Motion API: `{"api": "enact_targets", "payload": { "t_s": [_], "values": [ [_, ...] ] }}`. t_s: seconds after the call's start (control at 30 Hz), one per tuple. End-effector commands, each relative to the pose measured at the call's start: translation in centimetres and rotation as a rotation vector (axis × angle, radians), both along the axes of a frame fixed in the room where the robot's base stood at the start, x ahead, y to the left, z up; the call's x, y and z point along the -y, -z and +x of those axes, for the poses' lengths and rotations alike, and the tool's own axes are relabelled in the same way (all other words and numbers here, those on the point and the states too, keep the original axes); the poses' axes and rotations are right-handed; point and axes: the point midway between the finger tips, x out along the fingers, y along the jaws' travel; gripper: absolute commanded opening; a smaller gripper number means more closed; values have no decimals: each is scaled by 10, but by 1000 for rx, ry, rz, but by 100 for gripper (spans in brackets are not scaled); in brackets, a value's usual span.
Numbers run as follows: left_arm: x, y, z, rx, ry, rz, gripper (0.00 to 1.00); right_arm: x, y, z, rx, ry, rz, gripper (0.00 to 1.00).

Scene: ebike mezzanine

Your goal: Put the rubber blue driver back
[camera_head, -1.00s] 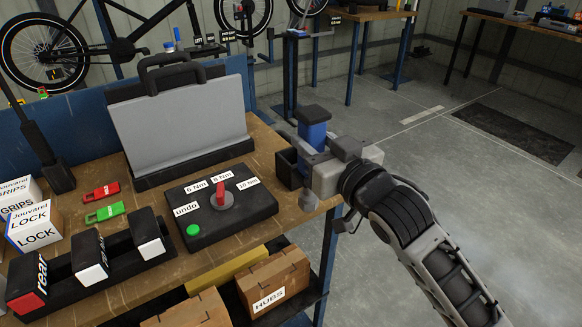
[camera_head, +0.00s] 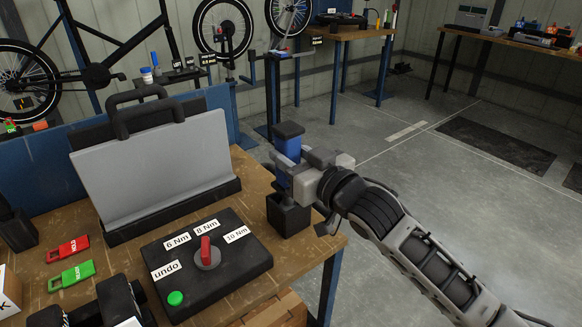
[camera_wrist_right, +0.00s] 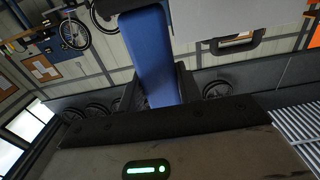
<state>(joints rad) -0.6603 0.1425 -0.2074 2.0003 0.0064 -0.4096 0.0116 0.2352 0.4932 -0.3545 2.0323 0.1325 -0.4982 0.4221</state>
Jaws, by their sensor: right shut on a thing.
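The blue driver (camera_head: 287,146), with a black cap, stands upright in my right gripper (camera_head: 290,168) in the head view. The right gripper is shut on its blue body. The driver also shows large between the fingers in the right wrist view (camera_wrist_right: 150,55). A black open-topped holder (camera_head: 288,216) stands on the right edge of the workbench (camera_head: 258,172), directly under the driver in the picture. The fingers hide the driver's lower end, so I cannot tell whether it is inside the holder. My left gripper is not in view.
A black torque panel (camera_head: 238,262) with a red knob and green button lies left of the holder. A grey board on a black stand (camera_head: 160,170) is behind it. Red (camera_head: 68,249) and green (camera_head: 72,276) tags lie at left. The floor at right is clear.

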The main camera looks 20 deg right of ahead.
Motion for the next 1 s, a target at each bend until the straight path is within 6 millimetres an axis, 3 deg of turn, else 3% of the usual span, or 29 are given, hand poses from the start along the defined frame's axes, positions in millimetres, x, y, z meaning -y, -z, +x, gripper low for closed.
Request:
{"api": "enact_targets", "payload": {
  "t_s": [0.17,0.57,0.6,0.67,1.0],
  "values": [
    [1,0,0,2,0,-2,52,0,20,0,2,-1,2,0],
    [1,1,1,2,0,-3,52,0,25,0,5,0,2,0],
    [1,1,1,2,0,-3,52,0,27,0,0,0,0,43],
    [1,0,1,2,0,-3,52,0,27,0,-1,0,0,56],
    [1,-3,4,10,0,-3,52,0,22,0,1,0,-1,56]
  ]
}}
